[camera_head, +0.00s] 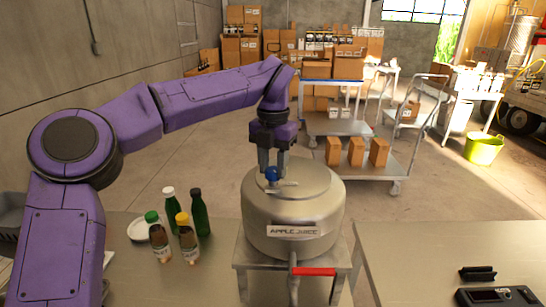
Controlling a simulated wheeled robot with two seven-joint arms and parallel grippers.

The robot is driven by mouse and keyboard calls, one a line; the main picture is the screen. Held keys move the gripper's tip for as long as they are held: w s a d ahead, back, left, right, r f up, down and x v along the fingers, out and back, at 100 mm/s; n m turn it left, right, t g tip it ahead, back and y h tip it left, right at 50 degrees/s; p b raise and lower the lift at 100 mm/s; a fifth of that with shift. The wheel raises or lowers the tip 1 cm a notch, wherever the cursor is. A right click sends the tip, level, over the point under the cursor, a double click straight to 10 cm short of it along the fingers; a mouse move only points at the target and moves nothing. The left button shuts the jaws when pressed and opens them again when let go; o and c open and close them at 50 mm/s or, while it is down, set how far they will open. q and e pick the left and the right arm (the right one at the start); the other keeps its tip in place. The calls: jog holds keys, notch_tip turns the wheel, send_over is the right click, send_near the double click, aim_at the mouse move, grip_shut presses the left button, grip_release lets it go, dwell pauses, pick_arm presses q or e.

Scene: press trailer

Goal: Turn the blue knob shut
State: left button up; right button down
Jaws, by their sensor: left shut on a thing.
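The blue knob (271,175) sits on top of the round steel tank (293,216), which carries an "APPLE JUICE" label (294,231). My left gripper (272,170) points straight down from above the tank lid, its two dark fingers on either side of the blue knob. The gripper is shut on the knob, and the fingers hide part of it. A thin metal piece lies on the lid beside the knob. My right gripper is not in this view.
A red-handled valve (313,271) juts from the tank's front. Several bottles (187,240) and a white plate (139,229) stand on the left table. Black items (495,297) lie on the right table (430,262). Carts with cardboard boxes (356,152) stand behind.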

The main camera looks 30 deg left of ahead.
aim_at(274, 169)
pick_arm(q)
jog(key=shift+f+m, duration=0.15)
jog(key=shift+m, duration=1.95)
jog(key=o, duration=1)
jog(key=shift+o, duration=0.2)
jog(key=shift+w, duration=0.1)
jog(key=shift+r, duration=0.5)
notch_tip(274, 169, up, 10)
jog(key=shift+f, duration=0.2)
